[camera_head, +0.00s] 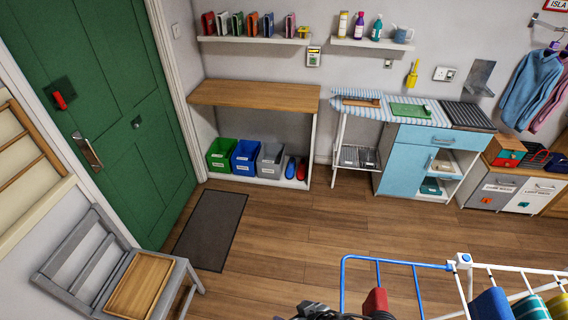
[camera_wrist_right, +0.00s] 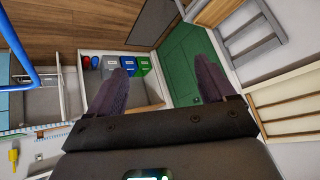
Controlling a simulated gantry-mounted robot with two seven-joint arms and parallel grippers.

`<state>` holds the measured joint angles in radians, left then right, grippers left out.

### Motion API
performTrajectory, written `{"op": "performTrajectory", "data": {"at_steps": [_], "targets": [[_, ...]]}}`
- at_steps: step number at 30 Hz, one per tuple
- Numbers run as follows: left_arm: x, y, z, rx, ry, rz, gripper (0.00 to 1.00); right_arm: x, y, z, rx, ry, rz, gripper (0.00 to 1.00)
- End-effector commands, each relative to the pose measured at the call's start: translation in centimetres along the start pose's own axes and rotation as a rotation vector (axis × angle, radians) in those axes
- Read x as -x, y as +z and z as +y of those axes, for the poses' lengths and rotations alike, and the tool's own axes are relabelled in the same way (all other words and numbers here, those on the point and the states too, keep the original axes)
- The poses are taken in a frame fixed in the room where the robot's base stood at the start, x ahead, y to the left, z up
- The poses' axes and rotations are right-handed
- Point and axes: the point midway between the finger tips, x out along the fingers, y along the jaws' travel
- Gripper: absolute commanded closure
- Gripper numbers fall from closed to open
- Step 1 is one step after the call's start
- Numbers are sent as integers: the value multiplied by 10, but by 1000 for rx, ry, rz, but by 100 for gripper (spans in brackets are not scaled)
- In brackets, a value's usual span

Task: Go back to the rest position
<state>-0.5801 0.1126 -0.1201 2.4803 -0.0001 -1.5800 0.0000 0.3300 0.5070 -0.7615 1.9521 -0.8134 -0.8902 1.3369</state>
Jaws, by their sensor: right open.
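My right gripper (camera_wrist_right: 162,72) shows in the right wrist view with its two dark purple fingers spread wide apart. Nothing is between the fingers; the green door (camera_wrist_right: 188,62) and the shelf bins lie beyond them. In the head view only a dark piece of mechanism shows at the bottom edge, and I cannot tell which part of me it is. My left gripper is in neither view.
A drying rack (camera_head: 415,264) with a red item (camera_head: 376,301) stands at the bottom right. A grey chair (camera_head: 75,262) is at left by the green door (camera_head: 95,95). A wooden-topped shelf (camera_head: 255,95) and blue cabinet (camera_head: 402,170) line the back wall. The middle floor (camera_head: 300,235) is clear.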

Motion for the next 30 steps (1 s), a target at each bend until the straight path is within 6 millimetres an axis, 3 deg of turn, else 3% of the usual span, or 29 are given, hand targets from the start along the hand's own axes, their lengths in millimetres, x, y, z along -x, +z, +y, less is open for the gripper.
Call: {"op": "performTrajectory", "data": {"at_steps": [1, 3, 8, 12, 18, 24, 30], "targets": [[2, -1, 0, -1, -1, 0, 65, 9, -2, -12, -8, 7, 36, 17], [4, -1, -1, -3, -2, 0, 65, 23, -5, -14, -14, 47, 74, 17], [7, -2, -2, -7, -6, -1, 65, 63, 12, 8, -66, 176, 65, 17], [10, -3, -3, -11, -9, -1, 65, 100, 53, 39, -129, 277, -37, 17], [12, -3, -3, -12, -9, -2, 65, 147, 119, 65, -199, 345, -212, 17], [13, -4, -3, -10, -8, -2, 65, 172, 154, 72, -229, 358, -307, 17], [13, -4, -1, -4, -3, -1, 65, 176, 160, 73, -231, 358, -326, 17]]}}
